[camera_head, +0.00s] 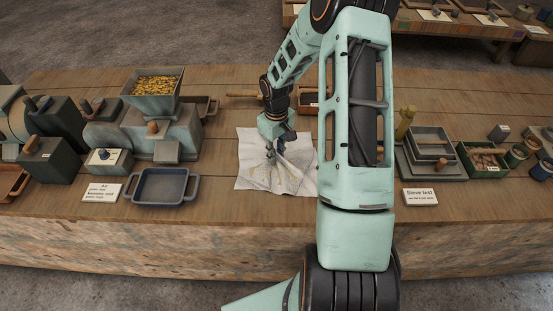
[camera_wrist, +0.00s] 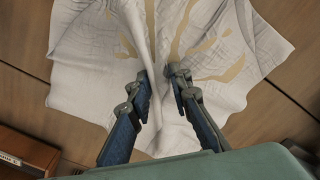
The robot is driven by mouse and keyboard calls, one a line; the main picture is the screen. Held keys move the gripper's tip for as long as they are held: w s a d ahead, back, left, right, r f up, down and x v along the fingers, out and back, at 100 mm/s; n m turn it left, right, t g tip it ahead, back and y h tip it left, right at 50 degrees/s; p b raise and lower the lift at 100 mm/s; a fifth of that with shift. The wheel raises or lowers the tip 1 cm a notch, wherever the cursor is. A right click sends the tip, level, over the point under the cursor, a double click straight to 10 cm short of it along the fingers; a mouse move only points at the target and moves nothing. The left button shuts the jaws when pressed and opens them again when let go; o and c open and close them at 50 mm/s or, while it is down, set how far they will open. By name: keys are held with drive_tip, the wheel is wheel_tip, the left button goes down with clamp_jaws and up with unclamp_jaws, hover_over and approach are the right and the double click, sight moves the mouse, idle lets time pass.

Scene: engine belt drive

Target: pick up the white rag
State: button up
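The white rag (camera_head: 290,172) lies spread on the wooden table, with brown stains and folds that gather near my gripper. My gripper (camera_head: 271,154) points down at the rag's middle. In the wrist view the rag (camera_wrist: 90,60) fills most of the picture, and a raised fold runs between the two fingers of my gripper (camera_wrist: 160,75). The rag's outer parts rest on the table. My forearm hides the area at the rag's right edge in the head view.
A blue-grey tray (camera_head: 162,186) and a hopper of yellow bits (camera_head: 155,83) stand to the left. A stack of grey trays (camera_head: 431,150) and a green box (camera_head: 483,160) stand to the right. Bare table lies in front of the rag.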

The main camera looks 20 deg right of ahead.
drive_tip(key=shift+s+f, duration=0.2)
drive_tip(key=shift+f, duration=0.05)
clamp_jaws()
wheel_tip(320, 180, up, 12)
drive_tip(key=p, duration=0.8)
drive_tip(key=shift+w, duration=0.15)
drive_tip(key=shift+r, duration=0.2)
wheel_tip(320, 180, up, 9)
drive_tip(key=p, duration=0.4)
drive_tip(key=shift+p, duration=0.4)
